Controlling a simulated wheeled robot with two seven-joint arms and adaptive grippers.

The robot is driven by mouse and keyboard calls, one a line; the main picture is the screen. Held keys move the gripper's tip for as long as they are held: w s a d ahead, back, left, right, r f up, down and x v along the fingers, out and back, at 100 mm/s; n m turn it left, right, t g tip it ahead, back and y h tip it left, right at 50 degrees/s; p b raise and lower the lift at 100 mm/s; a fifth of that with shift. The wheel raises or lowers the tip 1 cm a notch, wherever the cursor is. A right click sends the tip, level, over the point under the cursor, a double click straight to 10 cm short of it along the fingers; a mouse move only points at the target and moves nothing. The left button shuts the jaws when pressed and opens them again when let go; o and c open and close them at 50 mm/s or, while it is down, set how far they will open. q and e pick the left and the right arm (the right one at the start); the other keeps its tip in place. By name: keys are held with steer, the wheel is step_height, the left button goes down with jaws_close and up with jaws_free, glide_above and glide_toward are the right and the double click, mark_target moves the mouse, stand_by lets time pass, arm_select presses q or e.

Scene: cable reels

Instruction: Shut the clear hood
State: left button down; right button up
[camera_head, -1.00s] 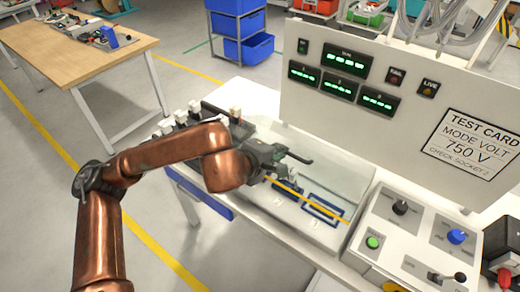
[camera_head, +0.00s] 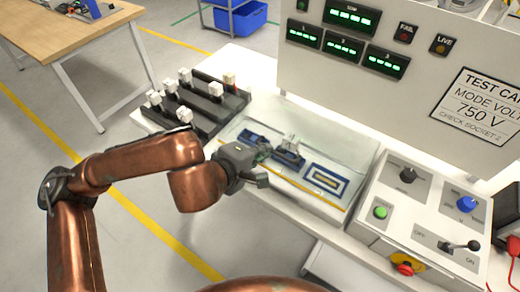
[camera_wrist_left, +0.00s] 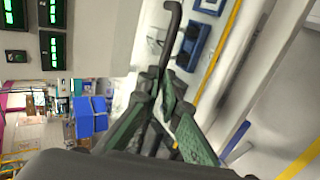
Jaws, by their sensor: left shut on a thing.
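The clear hood (camera_head: 345,163) is a see-through box cover with a yellow strip along its front edge. It sits low over the test bed, and its yellow edge lies at or very near the bed's front rim; I cannot tell whether it touches. My left gripper (camera_head: 264,164) is at the hood's front left. In the left wrist view its fingers (camera_wrist_left: 163,100) close around a dark bent bar (camera_wrist_left: 170,45), which looks like the hood's handle. The exact contact is partly hidden by the fingers. My right gripper is out of view.
A dark rack (camera_head: 205,103) with several white plugs stands left of the hood. A control box (camera_head: 425,205) with knobs and a green button is on the right. An upright panel (camera_head: 400,85) with green displays stands behind. Free floor lies in front.

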arm_select(q)
steer(key=shift+d+f, duration=0.1)
steer(key=shift+f, duration=0.3)
steer(key=c, duration=2.5)
jaws_free()
steer(key=shift+w+d+f, duration=0.1)
steer(key=shift+d, duration=0.05)
steer(key=shift+o, duration=1)
steer(key=shift+w+d, duration=0.2)
steer(key=shift+w, duration=0.1)
steer(key=shift+o, duration=1.3)
steer(key=shift+s+a, duration=0.1)
steer(key=shift+a, duration=0.05)
steer(key=v, duration=1.2)
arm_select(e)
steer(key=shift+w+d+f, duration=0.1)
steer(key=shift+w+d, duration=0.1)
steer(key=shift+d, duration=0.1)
